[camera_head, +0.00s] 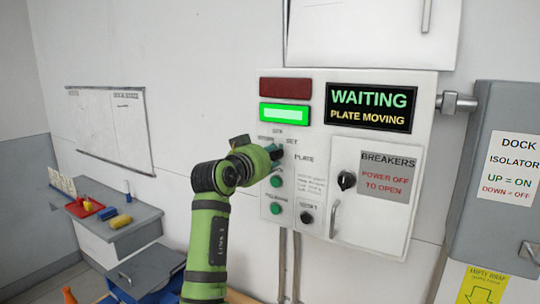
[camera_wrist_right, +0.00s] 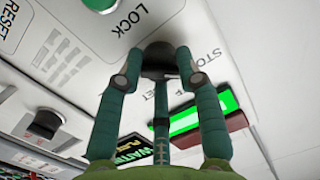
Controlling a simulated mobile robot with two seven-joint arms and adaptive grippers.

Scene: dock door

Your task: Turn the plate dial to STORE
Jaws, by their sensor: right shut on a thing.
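The plate dial (camera_wrist_right: 158,58) is a dark knob on the white control panel (camera_head: 312,85). My right gripper (camera_head: 277,151) reaches up to the panel's left side and mostly covers the dial in the head view. In the right wrist view the two fingers of my right gripper (camera_wrist_right: 157,66) are closed on the dial from both sides. Partly covered STORE and SET labels stand near it; which one the dial points at I cannot tell. The display (camera_head: 370,108) reads WAITING, PLATE MOVING. My left gripper is not in view.
A green lamp (camera_head: 284,114) is lit below a dark red one (camera_head: 285,87). The breaker door (camera_head: 375,215) with a black knob is to the right, beside the grey dock isolator box (camera_head: 500,235). A grey bench (camera_head: 125,232) stands left.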

